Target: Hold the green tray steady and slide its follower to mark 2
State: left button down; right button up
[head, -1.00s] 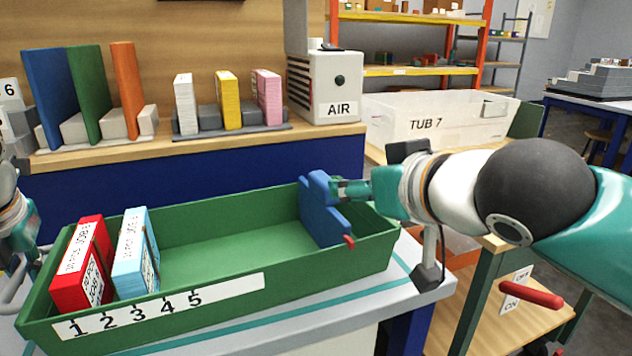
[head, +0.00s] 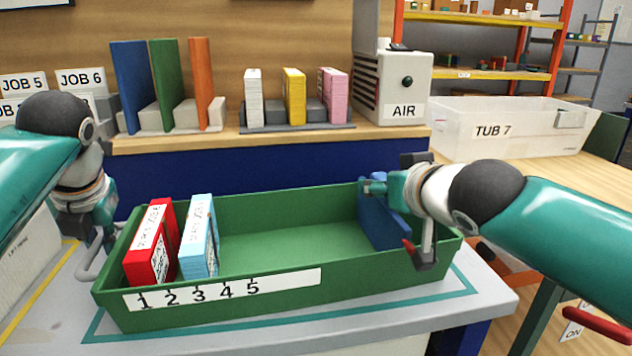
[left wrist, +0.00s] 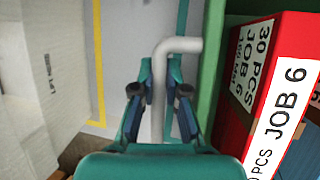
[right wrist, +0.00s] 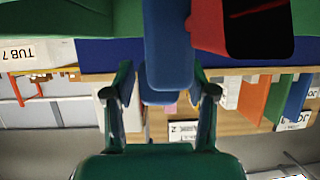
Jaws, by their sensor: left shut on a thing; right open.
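The green tray (head: 300,295) stands on a light bench, with marks 1 to 5 on its front label (head: 225,288). My left gripper (left wrist: 160,100) is shut on the grey handle (left wrist: 179,46) at the tray's left end; in the head view this grip (head: 92,245) is partly hidden. The blue follower (head: 379,220) stands near the tray's right end, well right of mark 5, with a red tip (head: 408,246) at its front. My right gripper (head: 375,184) is open at the follower's top; in the right wrist view, the blue piece (right wrist: 168,45) lies between its fingers.
A red pack (head: 150,250) and a light-blue pack (head: 200,240) stand at the tray's left end. The tray floor between them and the follower is clear. Behind are a shelf with binders, the AIR box (head: 395,85) and TUB 7 (head: 500,130).

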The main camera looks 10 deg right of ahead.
jog(key=shift+w, duration=0.15)
grip_shut()
dwell(0.4)
jog(key=s+a, duration=0.1)
jog(key=a, duration=2.5)
jog(key=shift+s+a, duration=0.35)
jog(key=shift+a, duration=0.05)
jog(key=shift+f, duration=0.1)
grip_release()
jog(key=shift+d, duration=0.1)
jog(key=shift+d, duration=0.15)
